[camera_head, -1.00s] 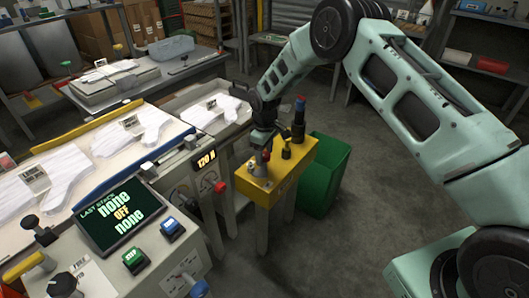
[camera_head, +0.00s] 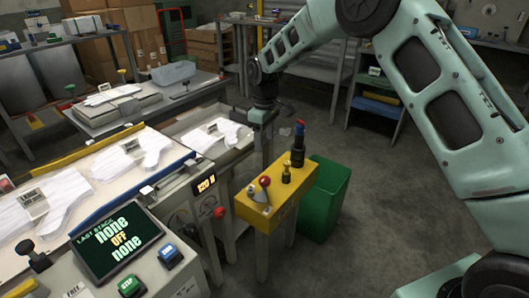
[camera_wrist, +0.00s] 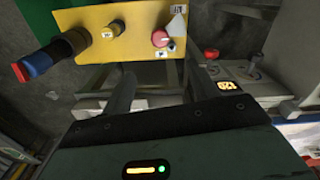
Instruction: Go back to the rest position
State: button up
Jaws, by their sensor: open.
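My gripper (camera_head: 262,150) hangs pointing down at the end of the arm, behind and above the yellow control box (camera_head: 256,211). It is open, and nothing shows between its fingers. In the wrist view the two dark fingers (camera_wrist: 155,88) stand apart below the yellow box. My gripper is apart from the red knob.
A green bin (camera_head: 327,203) stands right of the yellow box. On the left is a bench with white glove-like sheets (camera_head: 80,195), a screen (camera_head: 117,241) reading "none OFF none" and push buttons. Shelves (camera_head: 380,90) stand behind. Floor at right is free.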

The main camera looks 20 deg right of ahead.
jog(key=shift+r, duration=0.85)
